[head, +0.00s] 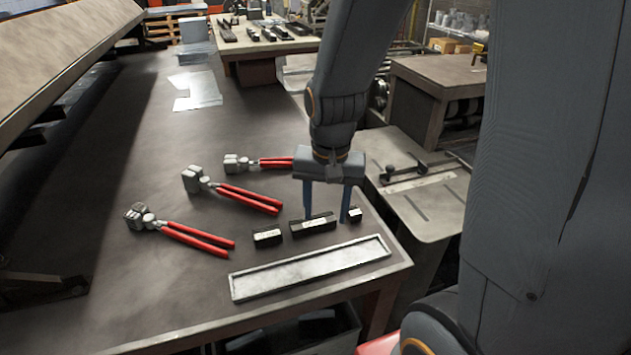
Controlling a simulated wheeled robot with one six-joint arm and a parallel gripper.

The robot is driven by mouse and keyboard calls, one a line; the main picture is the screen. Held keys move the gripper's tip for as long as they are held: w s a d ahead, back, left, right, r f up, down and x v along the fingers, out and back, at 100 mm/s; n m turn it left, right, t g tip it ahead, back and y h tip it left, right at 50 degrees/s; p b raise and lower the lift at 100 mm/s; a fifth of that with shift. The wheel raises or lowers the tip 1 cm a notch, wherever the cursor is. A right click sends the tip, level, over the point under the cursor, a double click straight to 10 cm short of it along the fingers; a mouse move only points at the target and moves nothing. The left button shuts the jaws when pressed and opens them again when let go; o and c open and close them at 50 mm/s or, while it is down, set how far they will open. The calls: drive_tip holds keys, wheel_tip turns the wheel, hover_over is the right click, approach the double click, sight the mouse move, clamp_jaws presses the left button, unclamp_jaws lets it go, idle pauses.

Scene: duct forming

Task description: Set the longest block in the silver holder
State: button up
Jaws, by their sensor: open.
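Three black blocks lie in a row on the dark worktable. The longest block (313,226) is in the middle, with a shorter block (268,237) to its left and the smallest block (354,215) to its right. My gripper (326,217) points down with its blue-grey fingers open. One finger comes down at the longest block and the other between it and the smallest block. I cannot tell whether the fingers touch either block. The silver holder (310,277), a long shallow tray, lies in front of the blocks near the table's front edge and looks empty.
Three red-handled tools, a left one (180,232), a middle one (232,193) and a back one (258,163), lie behind and left of the blocks. Silver sheet pieces (195,90) lie farther back. The table's right edge is close to the smallest block.

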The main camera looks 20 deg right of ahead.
sight(317, 219)
drive_tip(key=w+m+p, duration=0.1)
drive_tip(key=w+m, duration=0.1)
drive_tip(key=m, duration=0.2)
drive_tip(key=w+f+m+p, duration=0.1)
drive_tip(key=w+m, duration=0.2)
drive_tip(key=m, duration=0.1)
drive_tip(key=w+d+m+g+p, duration=0.1)
drive_tip(key=w+m, duration=0.2)
drive_tip(key=m, duration=0.1)
drive_tip(key=shift+f+m, duration=0.25)
drive_tip(key=shift+m, duration=0.05)
wheel_tip(317, 219, down, 8)
drive_tip(key=b, duration=0.5)
drive_tip(key=shift+f, duration=0.25)
clamp_jaws()
drive_tip(key=shift+r, duration=0.2)
